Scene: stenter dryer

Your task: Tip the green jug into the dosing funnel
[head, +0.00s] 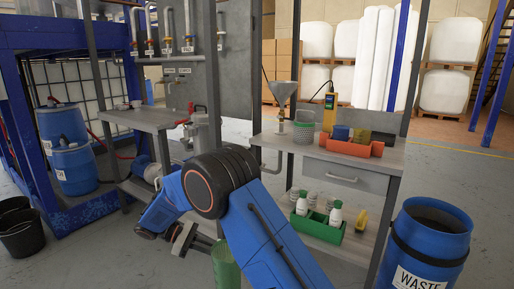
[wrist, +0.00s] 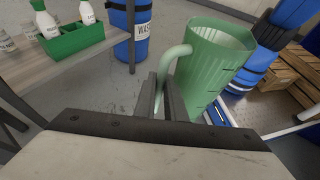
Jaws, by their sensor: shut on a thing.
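The green jug (wrist: 217,62) is a ribbed, translucent jug with a looped handle. In the wrist view my gripper (wrist: 167,100) is shut on its handle, with the jug to the right of the fingers and its open mouth visible. In the head view the jug (head: 226,266) hangs low in front of the bench, partly hidden by my blue arm, and my gripper (head: 183,240) is to its left. The dosing funnel (head: 284,90) is a grey cone on a stand above the bench, well above and apart from the jug. I cannot tell what the jug holds.
A blue waste drum (head: 430,240) stands at right, a side table (head: 140,118) at left.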

